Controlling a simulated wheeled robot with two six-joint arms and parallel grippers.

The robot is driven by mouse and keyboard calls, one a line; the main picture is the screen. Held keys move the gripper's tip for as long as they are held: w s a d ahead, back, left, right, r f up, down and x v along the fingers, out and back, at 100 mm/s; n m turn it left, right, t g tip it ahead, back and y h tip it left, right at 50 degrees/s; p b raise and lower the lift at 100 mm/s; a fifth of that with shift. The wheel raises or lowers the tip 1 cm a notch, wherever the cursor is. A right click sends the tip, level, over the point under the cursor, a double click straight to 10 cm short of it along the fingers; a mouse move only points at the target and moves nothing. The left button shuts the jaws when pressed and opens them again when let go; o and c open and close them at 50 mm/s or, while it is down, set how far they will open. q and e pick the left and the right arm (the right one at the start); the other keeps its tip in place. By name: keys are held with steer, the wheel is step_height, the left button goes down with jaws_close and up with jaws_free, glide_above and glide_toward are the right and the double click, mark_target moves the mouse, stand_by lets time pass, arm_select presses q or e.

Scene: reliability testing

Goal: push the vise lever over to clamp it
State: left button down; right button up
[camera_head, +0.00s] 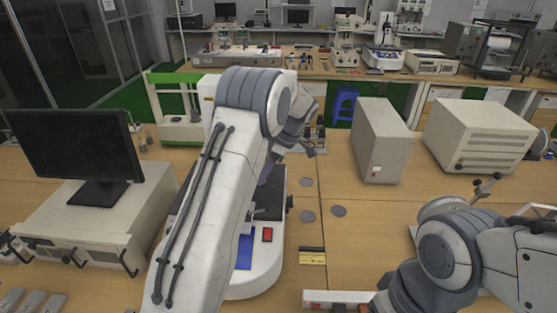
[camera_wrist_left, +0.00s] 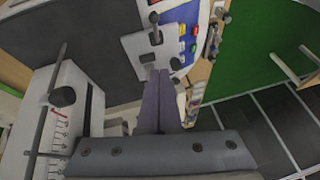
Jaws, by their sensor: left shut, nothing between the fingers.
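My left arm reaches over a white machine (camera_head: 262,278) with a blue panel and red button. It hides much of this machine. The purple fingers of my left gripper (camera_wrist_left: 158,75) are shut and empty in the left wrist view. Their tips are at a light metal plate (camera_wrist_left: 145,50) with black-knobbed parts, beside the blue panel with coloured buttons (camera_wrist_left: 187,38). I cannot tell whether they touch it. A rod with a black ball knob (camera_wrist_left: 62,96) shows at left. I cannot tell surely which part is the vise lever. My right gripper is out of view.
A monitor (camera_head: 75,150) stands on a beige unit (camera_head: 100,225) at left. Two beige boxes (camera_head: 380,142) (camera_head: 480,138) stand at right. A handle with a knob (camera_head: 486,187) rises behind my right arm. The wooden tabletop (camera_head: 345,240) is mostly clear between the arms.

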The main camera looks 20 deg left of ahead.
arm_select(q)
steer(key=d+b+v, duration=0.1)
steer(key=v, duration=0.6)
steer(key=shift+w+d+f, duration=0.25)
steer(key=shift+w+f, duration=0.05)
steer(key=shift+w, duration=0.05)
